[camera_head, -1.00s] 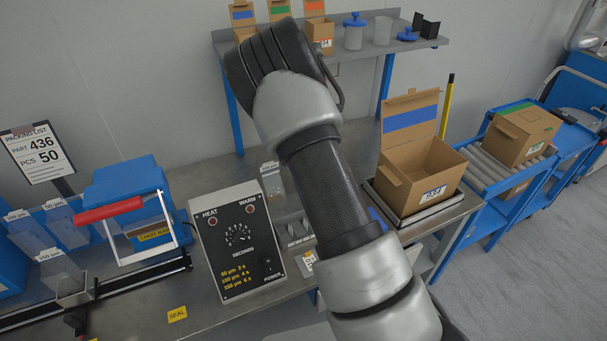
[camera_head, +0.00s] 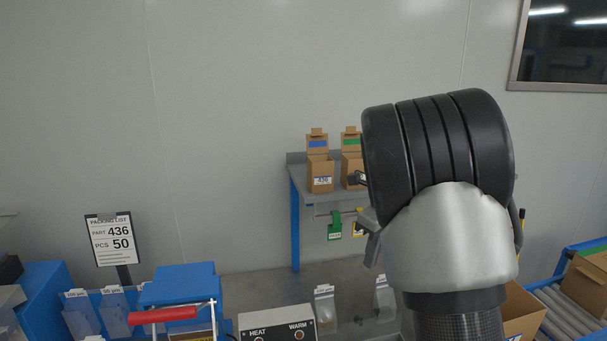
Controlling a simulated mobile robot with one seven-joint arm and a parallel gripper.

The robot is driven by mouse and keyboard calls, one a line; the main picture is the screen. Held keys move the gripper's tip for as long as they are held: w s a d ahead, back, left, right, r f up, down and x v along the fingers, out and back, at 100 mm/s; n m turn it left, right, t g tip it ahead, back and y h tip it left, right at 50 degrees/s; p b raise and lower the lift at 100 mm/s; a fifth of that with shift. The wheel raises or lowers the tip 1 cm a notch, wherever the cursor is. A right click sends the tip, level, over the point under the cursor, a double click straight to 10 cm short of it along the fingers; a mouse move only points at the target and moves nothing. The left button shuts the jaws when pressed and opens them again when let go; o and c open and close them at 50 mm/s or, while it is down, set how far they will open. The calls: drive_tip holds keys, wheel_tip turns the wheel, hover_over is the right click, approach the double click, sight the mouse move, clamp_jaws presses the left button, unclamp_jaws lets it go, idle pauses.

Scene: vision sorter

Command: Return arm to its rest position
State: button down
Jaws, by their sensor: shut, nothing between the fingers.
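My arm (camera_head: 450,240) rises from the bottom right of the head view, with a silver link and a black ribbed joint at its top. A small grey part of my arm's far end shows at the left edge of the silver link, but I cannot make out gripper fingers there. My gripper is hidden behind the arm. I see nothing held.
A shelf (camera_head: 292,172) with small cartons (camera_head: 320,174) stands behind the arm. A packing list sign (camera_head: 110,240), a blue device with a red handle (camera_head: 165,314) and a heat control box (camera_head: 278,322) stand at lower left. A roller conveyor (camera_head: 560,318) is at right. The upper left wall area is clear.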

drive_tip(key=s+a+r+n+t, duration=0.1)
drive_tip(key=s+r+n, duration=0.2)
drive_tip(key=s+n, duration=0.6)
drive_tip(key=s+a+r+n+t, duration=0.1)
drive_tip(key=s+r+n, duration=0.3)
drive_tip(key=s+n, duration=0.5)
drive_tip(key=s+a+r+n+t, duration=0.1)
drive_tip(key=s+r+n+t, duration=0.1)
drive_tip(key=s+n, duration=0.7)
drive_tip(key=s+r+p, duration=0.1)
drive_tip(key=s, duration=0.1)
drive_tip(key=shift+s+a+r+n+h, duration=0.2)
drive_tip(key=shift+s+r+n+h, duration=0.1)
drive_tip(key=shift+h, duration=0.1)
